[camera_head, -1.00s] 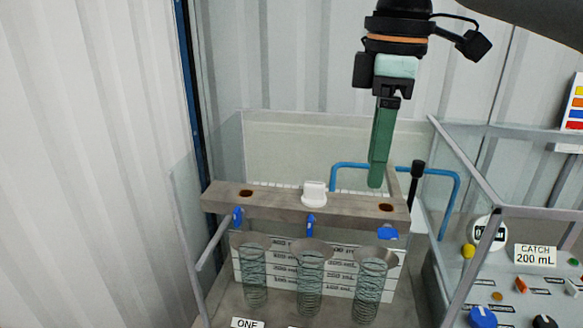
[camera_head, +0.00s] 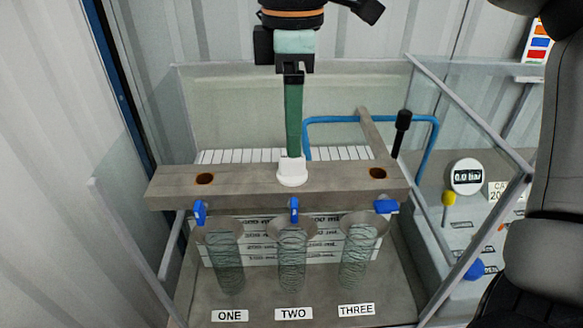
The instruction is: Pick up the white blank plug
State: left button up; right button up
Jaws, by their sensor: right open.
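The white blank plug (camera_head: 292,173) sits on top of the grey beam (camera_head: 240,181), at its middle, between two brown-rimmed holes. My right gripper (camera_head: 293,154) points straight down with its green fingers directly over the plug. The fingertips reach the plug's top and overlap it in the picture; the fingers show edge-on, so the gap between them is hidden. The right gripper is open and the plug still rests on the beam. My left gripper is not in view.
A left hole (camera_head: 205,179) and a right hole (camera_head: 377,173) flank the plug. Blue valve handles (camera_head: 294,209) hang on the beam's front above several clear cylinders. A blue pipe (camera_head: 335,119) and a black-topped lever (camera_head: 403,121) stand behind right. Clear panels enclose the rig.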

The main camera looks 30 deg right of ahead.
aim_at(291, 172)
jog(key=f, duration=0.5)
jog(key=shift+w+d+f, duration=0.15)
jog(key=shift+d+f, duration=0.2)
grip_shut()
dwell(0.3)
